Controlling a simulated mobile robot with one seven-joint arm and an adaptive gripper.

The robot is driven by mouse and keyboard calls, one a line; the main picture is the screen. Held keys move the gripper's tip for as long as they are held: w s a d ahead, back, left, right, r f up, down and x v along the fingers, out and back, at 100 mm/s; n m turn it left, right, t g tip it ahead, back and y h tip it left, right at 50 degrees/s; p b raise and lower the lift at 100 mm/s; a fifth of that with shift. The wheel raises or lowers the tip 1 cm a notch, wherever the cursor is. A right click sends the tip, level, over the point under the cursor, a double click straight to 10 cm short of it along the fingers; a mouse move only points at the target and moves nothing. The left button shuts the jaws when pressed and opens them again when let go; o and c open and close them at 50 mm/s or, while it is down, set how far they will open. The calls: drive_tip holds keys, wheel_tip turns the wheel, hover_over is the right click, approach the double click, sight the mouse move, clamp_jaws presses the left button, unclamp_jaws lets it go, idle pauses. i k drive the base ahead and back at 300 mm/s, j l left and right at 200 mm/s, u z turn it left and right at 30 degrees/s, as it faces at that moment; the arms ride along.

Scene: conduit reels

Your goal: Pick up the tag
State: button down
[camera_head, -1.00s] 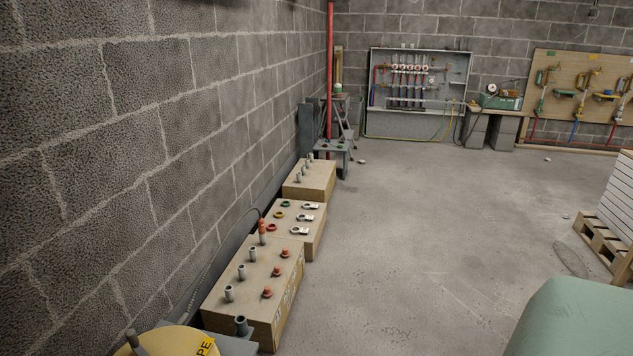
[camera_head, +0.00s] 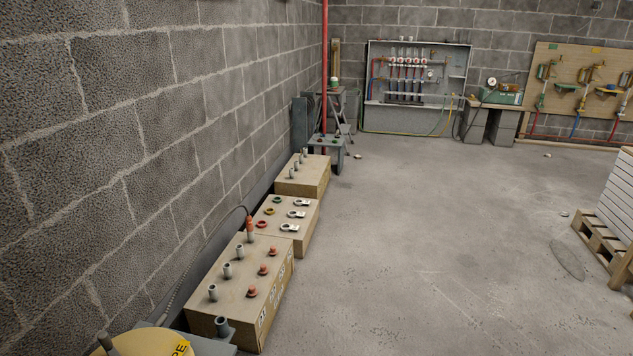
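I cannot make out for sure which thing is the tag. A yellow label with black letters ending in "PE" (camera_head: 179,348) shows at the bottom left edge, on or beside a pale yellow rounded thing (camera_head: 135,343) that is cut off by the frame. Small pale ring-ended pieces (camera_head: 296,214) lie on the middle wooden box (camera_head: 306,231), with green, yellow and red rings beside them. My gripper is not in view.
A nearer box (camera_head: 262,309) carries grey pegs and red-orange caps. A third box (camera_head: 315,181) stands farther along the block wall. Open concrete floor (camera_head: 440,230) lies to the right. A pallet stack (camera_head: 600,236) stands at the right edge.

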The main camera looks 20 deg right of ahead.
sight(291, 227)
drive_tip(key=u, duration=0.5)
drive_tip(key=i+l+z, duration=0.1)
drive_tip(key=i+l, duration=0.2)
drive_tip(key=l, duration=0.35)
drive_tip(key=i+l+z, duration=0.15)
drive_tip(key=i+l, duration=0.2)
drive_tip(key=l, duration=0.25)
drive_tip(key=i+l+z, duration=0.1)
drive_tip(key=i+l, duration=0.25)
drive_tip(key=l, duration=0.2)
drive_tip(key=i+l+z, duration=0.15)
drive_tip(key=i+l, duration=0.25)
drive_tip(key=l, duration=0.15)
